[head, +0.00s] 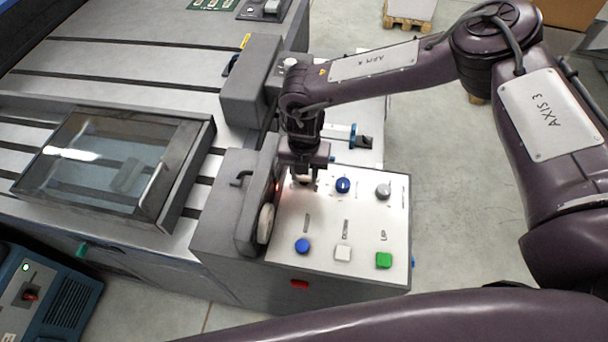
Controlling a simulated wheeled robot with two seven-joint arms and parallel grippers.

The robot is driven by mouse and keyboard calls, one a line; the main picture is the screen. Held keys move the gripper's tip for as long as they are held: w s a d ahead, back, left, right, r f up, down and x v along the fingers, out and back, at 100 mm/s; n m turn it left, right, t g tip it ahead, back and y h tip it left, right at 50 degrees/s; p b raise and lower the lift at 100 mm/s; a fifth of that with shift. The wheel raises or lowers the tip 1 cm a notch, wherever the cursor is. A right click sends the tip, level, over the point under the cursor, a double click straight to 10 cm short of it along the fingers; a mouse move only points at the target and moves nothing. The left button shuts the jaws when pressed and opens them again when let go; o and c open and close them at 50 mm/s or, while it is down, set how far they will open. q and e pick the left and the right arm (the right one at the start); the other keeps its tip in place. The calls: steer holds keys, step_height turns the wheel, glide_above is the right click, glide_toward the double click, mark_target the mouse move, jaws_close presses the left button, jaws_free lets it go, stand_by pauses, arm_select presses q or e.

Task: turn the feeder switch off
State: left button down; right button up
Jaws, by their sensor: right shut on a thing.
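A pale sloped control panel (324,215) carries a row of rotary knobs above a row of push buttons. My right gripper (305,179) points down at the panel's upper left corner. It is shut on a small switch knob there, which its fingers mostly hide. A blue knob (342,186) and a grey knob (383,191) sit to the right of it. The labels are too small to read surely, so I cannot tell from them which one is the feeder switch. My left gripper is not in view.
Below the knobs are a blue button (302,246), a white button (343,253) and a green button (384,260). A grey housing with a pale handwheel (266,223) stands close left of the gripper. A framed glass cover (110,165) lies further left. A blue box (48,297) has a red switch.

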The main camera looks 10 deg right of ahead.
steer(key=n+b, duration=0.2)
steer(key=n, duration=0.1)
steer(key=shift+f, duration=0.1)
steer(key=shift+n+b, duration=0.55)
steer(key=shift+n, duration=0.75)
steer(key=o, duration=1)
step_height(320, 180, up, 7)
steer(key=shift+r+b, duration=0.1)
steer(key=shift+b, duration=1)
steer(key=shift+r, duration=0.45)
